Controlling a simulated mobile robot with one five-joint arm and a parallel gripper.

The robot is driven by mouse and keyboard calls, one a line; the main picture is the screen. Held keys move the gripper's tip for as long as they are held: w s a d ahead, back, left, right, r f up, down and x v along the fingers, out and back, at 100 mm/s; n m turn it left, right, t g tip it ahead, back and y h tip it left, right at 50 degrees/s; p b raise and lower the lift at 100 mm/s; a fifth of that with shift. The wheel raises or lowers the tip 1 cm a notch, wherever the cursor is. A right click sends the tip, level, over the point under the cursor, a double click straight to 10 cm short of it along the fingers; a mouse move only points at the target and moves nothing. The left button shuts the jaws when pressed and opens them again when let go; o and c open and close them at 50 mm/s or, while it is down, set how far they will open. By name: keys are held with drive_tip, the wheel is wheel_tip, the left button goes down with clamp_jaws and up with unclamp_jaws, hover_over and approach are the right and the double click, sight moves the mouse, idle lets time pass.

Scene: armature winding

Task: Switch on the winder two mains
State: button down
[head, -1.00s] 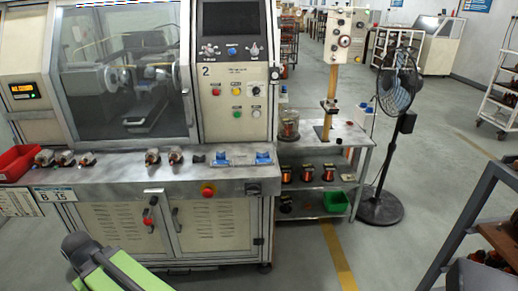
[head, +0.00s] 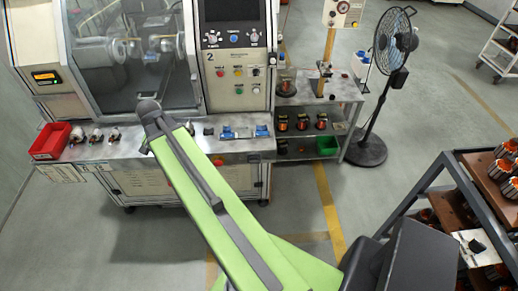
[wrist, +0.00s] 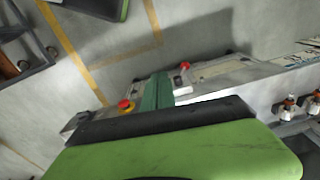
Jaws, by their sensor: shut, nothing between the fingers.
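Winder two (head: 215,100) stands at the back left in the head view, with a "2" on its control panel. A dark square switch (head: 254,158) sits at the right end of its front ledge; its setting is too small to read. A red mushroom button (head: 219,161) is on the same ledge, and it shows in the wrist view (wrist: 126,104). A red handle (wrist: 185,65) on the lower cabinet also shows in the wrist view. My green arm reaches across the winder's front and hides part of it.
A red bin (head: 50,141) and small parts lie on the ledge's left. A side table (head: 345,90) and a fan (head: 393,60) stand right of the winder. A dark rack (head: 440,180) with wound parts stands at the right, close to my arm. Floor is clear between.

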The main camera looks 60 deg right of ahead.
drive_tip(key=s+d+m, duration=0.5)
drive_tip(key=d, duration=0.5)
drive_tip(key=s+d+m, duration=0.5)
drive_tip(key=s+d, duration=0.1)
drive_tip(key=d, duration=0.3)
drive_tip(key=m, duration=0.7)
hover_over(257, 162)
drive_tip(key=shift+s+f, duration=0.1)
drive_tip(key=shift+s, duration=0.05)
wheel_tip(257, 162, down, 14)
drive_tip(key=b, duration=1.4)
drive_tip(key=shift+f, duration=0.1)
